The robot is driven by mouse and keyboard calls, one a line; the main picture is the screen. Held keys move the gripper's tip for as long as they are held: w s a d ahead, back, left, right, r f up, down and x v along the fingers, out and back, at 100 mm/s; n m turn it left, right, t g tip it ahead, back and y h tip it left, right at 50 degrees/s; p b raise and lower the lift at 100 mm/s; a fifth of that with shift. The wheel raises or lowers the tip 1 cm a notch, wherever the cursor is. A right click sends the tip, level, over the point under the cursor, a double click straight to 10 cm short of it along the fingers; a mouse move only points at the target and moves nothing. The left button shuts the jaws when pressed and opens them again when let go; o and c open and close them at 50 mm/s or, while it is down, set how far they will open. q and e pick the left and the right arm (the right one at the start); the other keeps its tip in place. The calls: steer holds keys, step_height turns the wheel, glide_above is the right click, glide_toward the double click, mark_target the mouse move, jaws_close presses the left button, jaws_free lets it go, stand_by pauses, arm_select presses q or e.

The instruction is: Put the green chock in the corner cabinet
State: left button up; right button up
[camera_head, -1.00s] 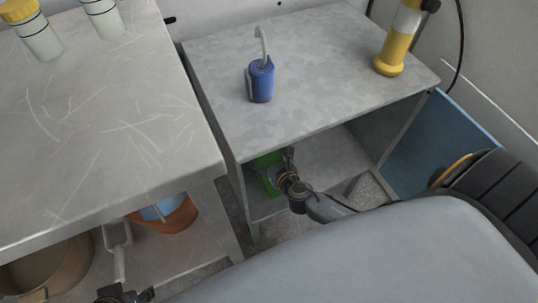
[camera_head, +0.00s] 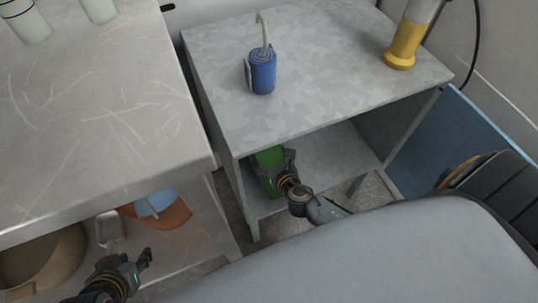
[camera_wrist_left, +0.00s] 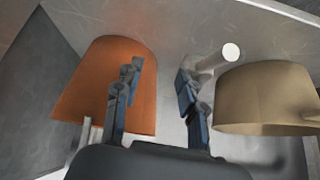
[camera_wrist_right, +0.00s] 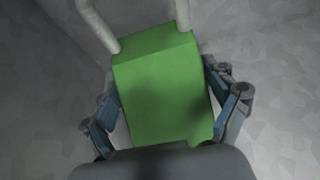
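The green chock (camera_head: 268,160) is inside the open corner cabinet (camera_head: 310,95), at the left of its lower space. It appears to rest on the cabinet floor; its underside is hidden. In the right wrist view the chock (camera_wrist_right: 165,90) lies between the spread fingers of my right gripper (camera_wrist_right: 163,100), with pale rods at its far end. The fingers look open, very close to its sides; contact is unclear. My right gripper (camera_head: 280,172) reaches in through the cabinet front. My left gripper (camera_head: 138,264) is open and empty in front of the left bench.
A blue can (camera_head: 262,72) and a yellow cylinder (camera_head: 402,45) stand on the cabinet top. The blue door (camera_head: 450,140) is swung open at right. Under the left bench (camera_head: 90,120) are an orange bucket (camera_wrist_left: 100,85) and a tan container (camera_wrist_left: 262,95).

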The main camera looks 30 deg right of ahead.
steer(key=shift+o, duration=0.6)
steer(key=shift+r, duration=0.1)
